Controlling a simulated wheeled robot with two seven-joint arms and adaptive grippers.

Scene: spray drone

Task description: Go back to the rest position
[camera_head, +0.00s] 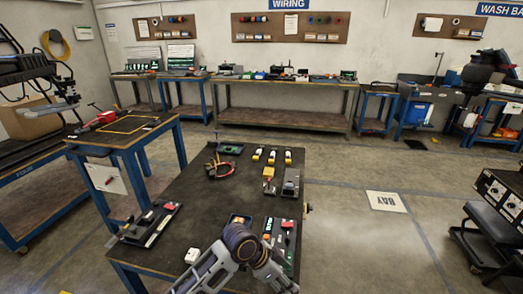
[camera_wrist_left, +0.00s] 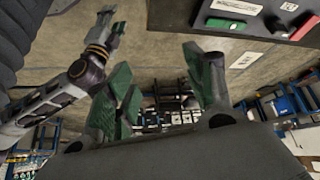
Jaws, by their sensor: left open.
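My left gripper (camera_wrist_left: 165,90) shows in the left wrist view with its green-padded fingers spread apart and nothing between them. Another arm of mine (camera_wrist_left: 85,70) crosses the left of that view, and its gripper (camera_wrist_left: 110,30) points up; whether its fingers are parted is too small to tell. In the head view, a bent grey arm of mine (camera_head: 238,240) reaches in at the bottom over the near edge of the dark workbench (camera_head: 200,185). No gripper can be made out in the head view.
The workbench holds red-handled pliers (camera_head: 220,168), several yellow-and-white bottles (camera_head: 272,155), a tray with red and green parts (camera_head: 282,240), a white block (camera_head: 193,256) and a dark tray (camera_head: 150,222). A side table (camera_head: 125,130) stands left. Open floor lies right (camera_head: 350,240).

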